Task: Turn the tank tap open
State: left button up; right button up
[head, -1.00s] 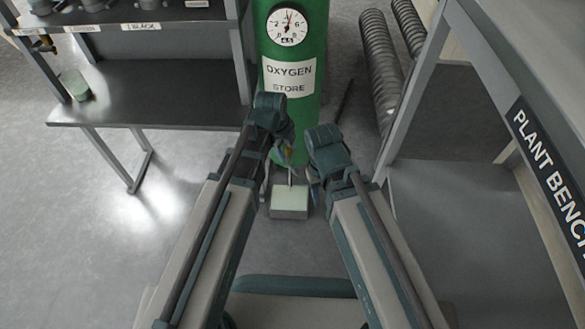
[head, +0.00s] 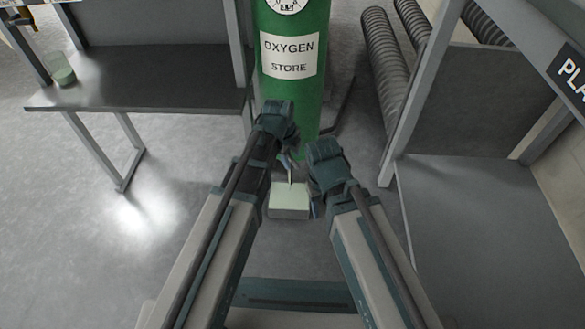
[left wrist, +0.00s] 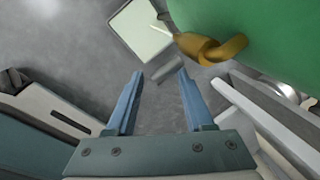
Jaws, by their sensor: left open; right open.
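The green tank (head: 290,85), labelled OXYGEN STORE, stands upright ahead of me. Its brass tap (left wrist: 212,48) shows in the left wrist view at the tank's lower side, with a thin pale rod beside it. In the head view the tap is hidden behind my left arm. My left gripper (head: 288,158) is open in front of the tank's base. In the left wrist view its empty blue fingers (left wrist: 160,74) point toward the tap, which lies beyond and right of the fingertips, apart from them. My right gripper (head: 315,206) is open, low beside the pale box, and partly hidden by its own arm.
A pale-topped box (head: 290,197) sits on the floor below the tap. A dark bench (head: 150,88) with a green cup (head: 62,72) stands left. The plant bench (head: 480,205) is at the right, with ribbed coils (head: 386,60) behind. Floor on the left is clear.

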pick_arm(q)
jog(key=shift+b+x, duration=0.7)
jog(key=shift+x, duration=0.5)
grip_shut()
dwell(0.6)
